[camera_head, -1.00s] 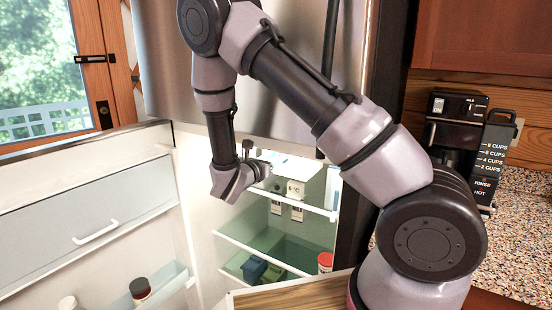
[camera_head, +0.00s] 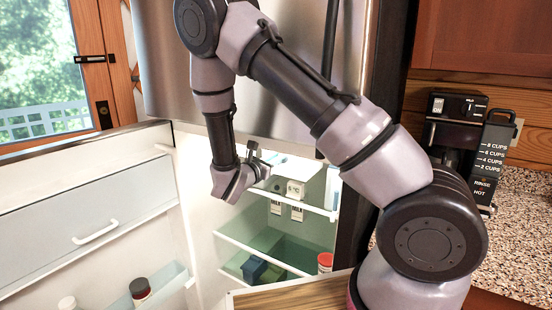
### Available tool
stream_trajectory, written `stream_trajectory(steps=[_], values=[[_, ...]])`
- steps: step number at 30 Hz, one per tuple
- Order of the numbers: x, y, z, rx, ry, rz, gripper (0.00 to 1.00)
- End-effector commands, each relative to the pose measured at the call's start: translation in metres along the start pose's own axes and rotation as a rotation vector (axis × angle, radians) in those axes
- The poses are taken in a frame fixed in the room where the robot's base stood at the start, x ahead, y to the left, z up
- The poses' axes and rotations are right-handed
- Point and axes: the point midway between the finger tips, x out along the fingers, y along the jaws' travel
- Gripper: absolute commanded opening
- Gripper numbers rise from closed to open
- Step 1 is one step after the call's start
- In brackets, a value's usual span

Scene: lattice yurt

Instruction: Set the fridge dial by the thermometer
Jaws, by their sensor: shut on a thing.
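The fridge compartment is open, and a small white thermometer (camera_head: 295,189) hangs inside under its top, in front of milk cartons. Its reading looks like 6 °C, but the digits are small. My gripper (camera_head: 267,169) is at the upper left of the compartment, left of and a little above the thermometer. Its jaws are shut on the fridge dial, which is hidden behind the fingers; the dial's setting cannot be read.
A blue container (camera_head: 254,268) and a red-lidded jar (camera_head: 325,262) are lower. The open fridge door (camera_head: 75,205) fills the left. A coffee maker (camera_head: 455,130) stands right.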

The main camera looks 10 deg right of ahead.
Motion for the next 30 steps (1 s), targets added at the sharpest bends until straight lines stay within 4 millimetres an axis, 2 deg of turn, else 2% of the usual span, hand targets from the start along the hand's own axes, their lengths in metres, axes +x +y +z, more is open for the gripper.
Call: stream_trajectory(steps=[18, 30], values=[[-0.0006, -0.0071, -0.0028, 0.475, 0.002, 0.001, 0.00], [-0.0008, -0.0086, -0.0040, 0.598, 0.003, 0.001, 0.00]])
